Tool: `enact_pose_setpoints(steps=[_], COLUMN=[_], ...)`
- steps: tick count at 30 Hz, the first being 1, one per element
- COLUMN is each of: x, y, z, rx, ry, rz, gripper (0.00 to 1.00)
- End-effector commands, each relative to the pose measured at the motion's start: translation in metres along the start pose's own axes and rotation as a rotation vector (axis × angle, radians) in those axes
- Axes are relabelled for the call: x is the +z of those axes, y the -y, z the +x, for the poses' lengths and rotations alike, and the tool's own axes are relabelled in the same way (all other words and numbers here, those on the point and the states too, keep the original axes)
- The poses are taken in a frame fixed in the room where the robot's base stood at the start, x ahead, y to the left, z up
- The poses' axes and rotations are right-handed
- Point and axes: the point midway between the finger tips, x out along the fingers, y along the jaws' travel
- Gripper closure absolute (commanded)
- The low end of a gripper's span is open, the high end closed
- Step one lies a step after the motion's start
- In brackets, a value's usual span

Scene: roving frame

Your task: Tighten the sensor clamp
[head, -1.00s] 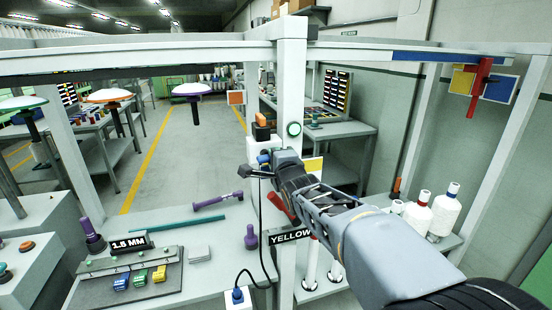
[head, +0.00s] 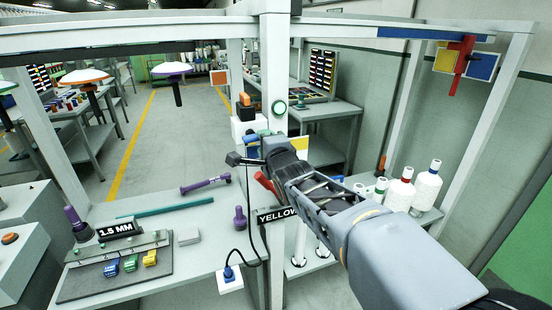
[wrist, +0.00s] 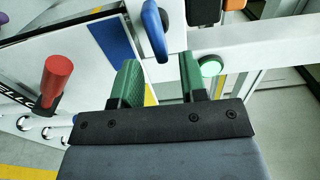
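A blue lever (wrist: 153,28) hangs near the white post in the wrist view, its lower end close to the gap between my fingertips. I cannot tell whether it is the sensor clamp's handle. My gripper (wrist: 158,64) is open, with two green-padded fingers apart and nothing gripped. In the head view my gripper (head: 262,148) is beside the post, where my arm partly hides the clamp area. A small black block (head: 234,159) with a cable sticks out left of the post there. A red handle (head: 265,184) is below my gripper; it also shows in the wrist view (wrist: 56,80).
The white post (head: 273,60) carries a green round button (head: 279,107) and a YELLOW sign (head: 277,214). A bench (head: 190,222) at left holds purple tools and colored blocks. White bobbins (head: 426,187) stand at right. An aisle lies open behind.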

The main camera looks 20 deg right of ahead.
Motion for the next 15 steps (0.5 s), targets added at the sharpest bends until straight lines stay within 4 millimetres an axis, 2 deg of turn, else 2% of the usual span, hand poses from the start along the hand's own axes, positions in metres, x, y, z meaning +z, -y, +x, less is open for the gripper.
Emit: enact_pose_setpoints(steps=[1, 6, 15], x=[0.0, 0.0, 0.0], y=[0.003, 0.004, 0.004], z=[-0.012, -0.046, -0.088], rx=[-0.003, -0.002, 0.001], ry=[0.0, -0.001, 0.001], rz=[-0.001, -0.001, -0.001], gripper=[0.61, 0.61, 0.61])
